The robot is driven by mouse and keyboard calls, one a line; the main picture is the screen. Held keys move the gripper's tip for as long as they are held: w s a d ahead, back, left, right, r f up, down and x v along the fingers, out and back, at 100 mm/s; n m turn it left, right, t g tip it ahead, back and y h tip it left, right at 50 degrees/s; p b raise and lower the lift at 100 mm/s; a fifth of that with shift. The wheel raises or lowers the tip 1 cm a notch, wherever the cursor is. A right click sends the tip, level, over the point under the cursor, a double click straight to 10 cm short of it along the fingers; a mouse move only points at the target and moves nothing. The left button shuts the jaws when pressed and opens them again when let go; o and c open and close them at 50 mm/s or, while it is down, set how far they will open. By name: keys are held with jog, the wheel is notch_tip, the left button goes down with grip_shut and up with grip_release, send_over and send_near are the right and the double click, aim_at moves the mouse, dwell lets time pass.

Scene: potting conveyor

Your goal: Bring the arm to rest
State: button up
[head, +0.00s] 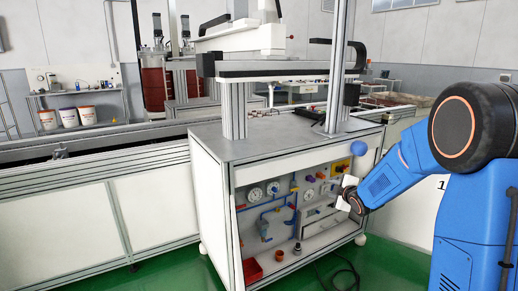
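My blue arm comes in from the right, bends at a large black joint and reaches down and left. My gripper (344,201) is at its far end, in front of the right part of the machine cabinet (318,205). A small white piece shows at its tip; I cannot tell whether it is part of the gripper or something behind it. The fingers are too small and partly hidden to tell open from shut. I cannot tell whether the gripper touches the cabinet.
The cabinet's open front holds gauges, blue pipes and knobs, with a red bin (252,271) at its lower left. A black cable (340,272) lies on the green floor. A long conveyor (90,165) runs left. Pails (68,117) stand on a shelf behind.

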jog(key=s+d+r+m+g+h, duration=0.2)
jog(key=s+r+m, duration=0.35)
jog(key=s, duration=0.65)
jog(key=s+a+m+g, duration=0.1)
jog(key=s+m+g, duration=0.1)
jog(key=s, duration=1.2)
jog(key=s+a+m+g, duration=0.1)
jog(key=s+m, duration=0.3)
jog(key=s, duration=1)
jog(key=s+a+f+m+g, duration=0.1)
jog(key=s+m+g, duration=0.2)
jog(key=s, duration=1.1)
jog(key=shift+s+a+m+g, duration=0.15)
jog(key=shift+a+m+g, duration=0.1)
jog(key=shift+m+g, duration=0.25)
